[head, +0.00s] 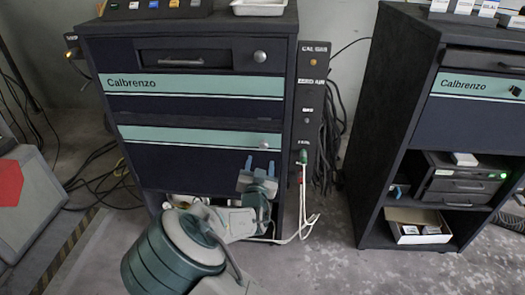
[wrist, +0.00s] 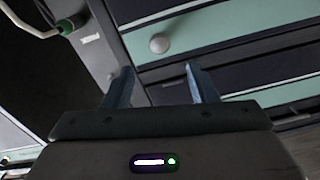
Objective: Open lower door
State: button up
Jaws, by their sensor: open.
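The lower door (head: 165,155) is a dark panel with a mint-green stripe across its top, on the left Calbrenzo cabinet. It looks shut. Its small round knob (head: 265,146) is near the upper right corner, just above my gripper (head: 260,164) in the head view. A pale round knob (wrist: 159,43) on a green stripe, apparently the same one, shows in the wrist view beyond the gap between my fingers (wrist: 160,82). My gripper is open and empty, its two blue fingers apart. I see no contact with the knob.
The upper drawer front (head: 190,85) has its own knob (head: 260,56). A power strip with a green plug (head: 302,156) and hanging white cable runs down the cabinet's right side. A second cabinet (head: 395,120) stands to the right, with floor between.

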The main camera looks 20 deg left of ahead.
aim_at(263, 146)
jog(key=x, duration=0.8)
jog(key=shift+w, duration=0.25)
grip_shut()
